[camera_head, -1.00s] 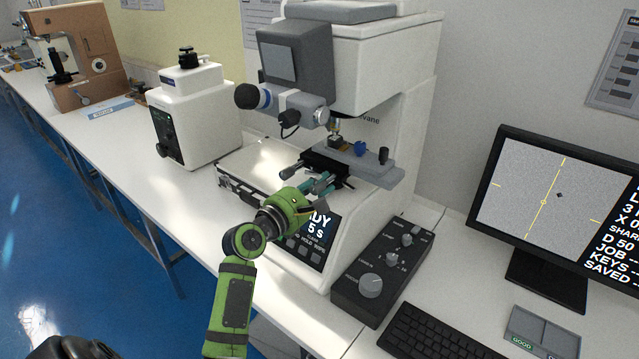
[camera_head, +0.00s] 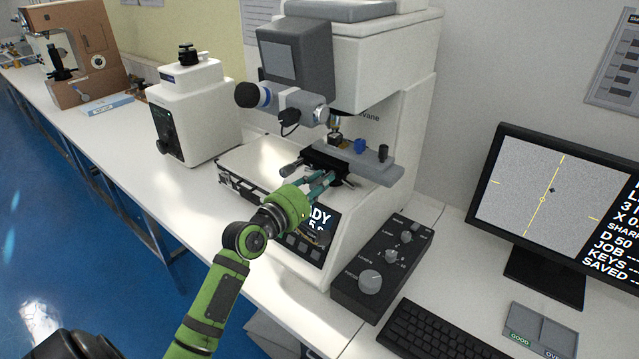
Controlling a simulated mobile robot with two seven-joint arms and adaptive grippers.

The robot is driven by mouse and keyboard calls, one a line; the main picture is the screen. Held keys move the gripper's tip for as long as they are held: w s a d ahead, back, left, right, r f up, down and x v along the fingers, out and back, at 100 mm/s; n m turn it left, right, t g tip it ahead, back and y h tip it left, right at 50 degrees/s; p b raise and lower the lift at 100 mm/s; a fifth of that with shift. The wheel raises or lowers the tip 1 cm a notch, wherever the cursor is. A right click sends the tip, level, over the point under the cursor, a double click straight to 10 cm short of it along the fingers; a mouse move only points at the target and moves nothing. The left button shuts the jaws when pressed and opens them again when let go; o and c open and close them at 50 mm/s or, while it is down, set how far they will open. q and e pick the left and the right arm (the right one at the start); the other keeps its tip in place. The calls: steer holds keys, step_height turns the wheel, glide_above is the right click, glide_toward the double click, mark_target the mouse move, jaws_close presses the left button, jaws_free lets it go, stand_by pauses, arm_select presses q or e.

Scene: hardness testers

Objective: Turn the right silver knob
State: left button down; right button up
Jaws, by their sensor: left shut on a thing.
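The white hardness tester (camera_head: 375,60) has a black specimen stage (camera_head: 335,160) under its head. A left silver knob (camera_head: 290,169) sticks out at the stage's front left, clear of my gripper. My left gripper (camera_head: 327,179), green with teal fingers, reaches the stage's front right and is shut on the right silver knob there. That knob is mostly hidden by the fingers. On the monitor (camera_head: 535,185), a small dark mark lies just up and right of the yellow cross's centre. My right gripper is not in view.
A black control box (camera_head: 350,290) with several grey knobs stands right of the tester. A keyboard (camera_head: 435,335) lies in front of the monitor. A smaller white tester (camera_head: 195,110) stands to the left. My left forearm passes over the table's front edge.

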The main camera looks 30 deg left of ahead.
arm_select(q)
steer(key=m, duration=0.4)
steer(key=shift+m, duration=1.8)
steer(key=c, duration=1.1)
jaws_free()
steer(key=shift+o, duration=0.2)
steer(key=s+a, duration=0.1)
steer(key=s, duration=1.1)
